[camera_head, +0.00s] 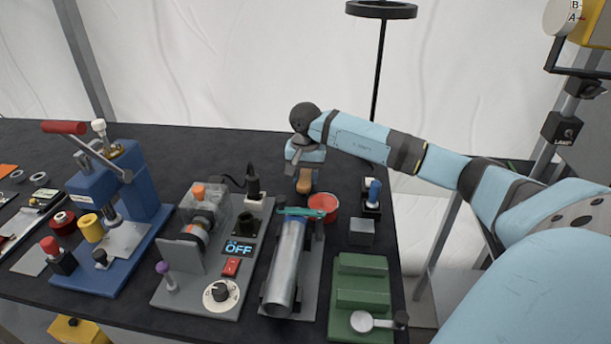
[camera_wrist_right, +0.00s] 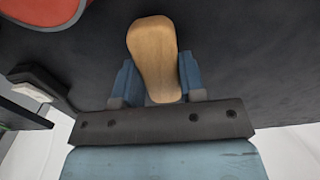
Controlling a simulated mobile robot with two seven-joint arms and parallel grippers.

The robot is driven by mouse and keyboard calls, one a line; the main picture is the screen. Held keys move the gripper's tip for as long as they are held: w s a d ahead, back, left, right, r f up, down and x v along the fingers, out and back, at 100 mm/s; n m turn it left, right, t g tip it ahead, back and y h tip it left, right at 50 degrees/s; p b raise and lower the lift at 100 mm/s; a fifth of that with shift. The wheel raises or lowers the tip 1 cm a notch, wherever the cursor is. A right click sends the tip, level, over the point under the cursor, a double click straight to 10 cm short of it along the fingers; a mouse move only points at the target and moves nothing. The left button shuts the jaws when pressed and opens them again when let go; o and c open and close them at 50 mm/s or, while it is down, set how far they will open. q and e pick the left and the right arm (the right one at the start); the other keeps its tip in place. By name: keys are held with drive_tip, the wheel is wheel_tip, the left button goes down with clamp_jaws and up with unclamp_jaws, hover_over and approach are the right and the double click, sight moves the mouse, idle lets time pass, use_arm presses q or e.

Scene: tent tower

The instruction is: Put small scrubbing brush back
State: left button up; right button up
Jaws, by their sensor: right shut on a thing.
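My right gripper (camera_head: 305,160) is over the far part of the black table. It is shut on a tan, wood-coloured piece, which looks like the small scrubbing brush (camera_head: 305,182). In the right wrist view the brush's rounded tan body (camera_wrist_right: 152,50) sticks out between the two blue fingers of the gripper (camera_wrist_right: 156,85). No bristles can be made out, and its lower end is hidden between the fingers. I cannot tell whether it touches the table. My left gripper is not in view.
A red round container (camera_head: 323,204) is close in front of the gripper. A metal tube (camera_head: 286,265) with a teal tool (camera_head: 302,212) lies on a stand nearby. A green block (camera_head: 360,290), a grey machine with an OFF display (camera_head: 238,247) and a blue press (camera_head: 115,195) crowd the table.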

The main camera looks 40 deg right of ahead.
sight(306, 177)
drive_tip(key=shift+f, duration=0.15)
drive_tip(key=o, duration=0.9)
wheel_tip(306, 177, up, 12)
drive_tip(key=shift+r+p, duration=0.25)
drive_tip(key=shift+p, duration=0.05)
drive_tip(key=shift+s+f, duration=0.1)
